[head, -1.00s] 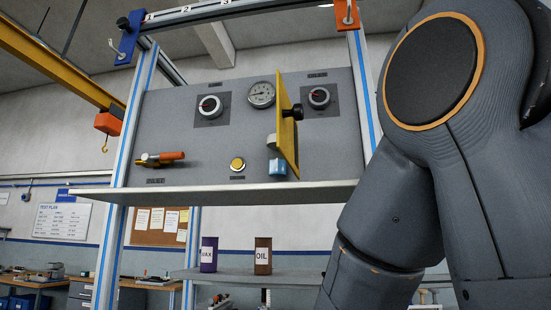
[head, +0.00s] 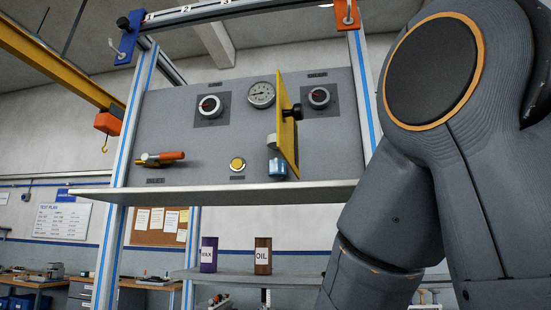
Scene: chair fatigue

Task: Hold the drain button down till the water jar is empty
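A round yellow button (head: 237,164) in a pale ring sits low on the grey panel (head: 160,110), above a small label too small to read. I cannot tell from the label whether it is the drain button. A small clear and blue container (head: 277,167) sits right of the button, partly behind the open yellow door; it may be the water jar, and its level is hard to read. My gripper is out of view; only my arm fills the right side.
A ledge (head: 220,190) runs below the panel. A valve with an orange handle (head: 165,157) is at left. Two dials and a gauge (head: 261,95) are above. The yellow door (head: 287,130) sticks out. WAX (head: 209,254) and OIL (head: 263,256) cans stand on a lower shelf.

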